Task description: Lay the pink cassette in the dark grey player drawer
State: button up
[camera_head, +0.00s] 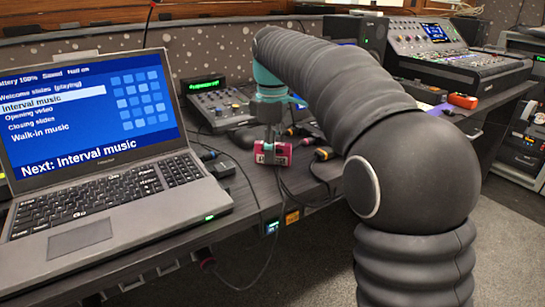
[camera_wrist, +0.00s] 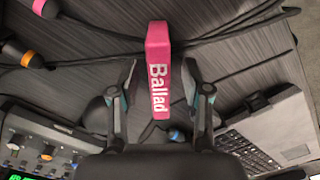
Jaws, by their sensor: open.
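The pink cassette (camera_head: 272,153) stands on the dark desk, near its front edge, to the right of the laptop. In the wrist view the cassette (camera_wrist: 158,65) shows a pink edge with the white word "Ballad". My gripper (camera_head: 269,138) is right above it and partly covers it. In the wrist view my gripper (camera_wrist: 161,75) is open, with one finger on each side of the cassette and a visible gap on both sides. I cannot make out the dark grey player drawer in either view.
A laptop (camera_head: 110,190) fills the desk at left. Cables (camera_head: 283,185) run around the cassette and over the front edge. Rack equipment (camera_head: 525,140) stands at far right.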

jog(key=shift+f, duration=0.55)
grip_shut()
